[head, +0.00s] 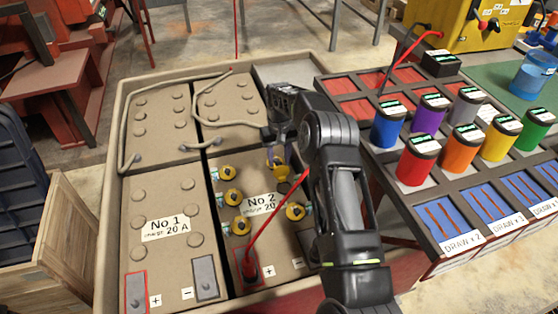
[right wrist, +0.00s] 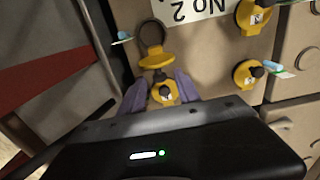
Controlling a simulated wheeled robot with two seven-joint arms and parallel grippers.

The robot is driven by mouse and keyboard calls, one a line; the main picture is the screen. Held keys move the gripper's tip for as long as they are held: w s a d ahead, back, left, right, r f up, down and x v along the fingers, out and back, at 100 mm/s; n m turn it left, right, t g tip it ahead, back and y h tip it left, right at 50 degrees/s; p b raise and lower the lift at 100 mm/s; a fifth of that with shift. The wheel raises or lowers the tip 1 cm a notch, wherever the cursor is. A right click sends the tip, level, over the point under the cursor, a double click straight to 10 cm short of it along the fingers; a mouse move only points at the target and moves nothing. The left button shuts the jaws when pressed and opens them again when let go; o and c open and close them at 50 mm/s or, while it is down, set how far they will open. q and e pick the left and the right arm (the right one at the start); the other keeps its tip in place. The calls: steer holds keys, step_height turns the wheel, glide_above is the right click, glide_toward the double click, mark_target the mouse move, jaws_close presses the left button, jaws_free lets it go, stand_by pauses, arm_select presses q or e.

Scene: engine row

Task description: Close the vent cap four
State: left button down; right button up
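Battery No 2 (head: 260,190) bears several yellow vent caps, including one (head: 228,172) in its left column and one (head: 295,211) in its right column. My right gripper (head: 276,153) is at the upper right vent cap (head: 278,166). In the right wrist view this cap (right wrist: 155,58) stands open next to a dark round ring, and its knob end (right wrist: 165,92) lies between my purple fingers (right wrist: 162,80). The fingers are close on both sides; whether they press on it I cannot tell. No cap shows the number four legibly. My left gripper is out of view.
Battery No 1 (head: 165,250) stands on the left. A red cable (head: 273,213) rises from battery No 2 close to my right arm. A rack of coloured cans (head: 415,165) stands on the right. A grey cable (head: 125,125) runs along the far left.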

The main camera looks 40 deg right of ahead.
steer(key=shift+f, duration=0.45)
steer(key=shift+c, duration=0.4)
jaws_close()
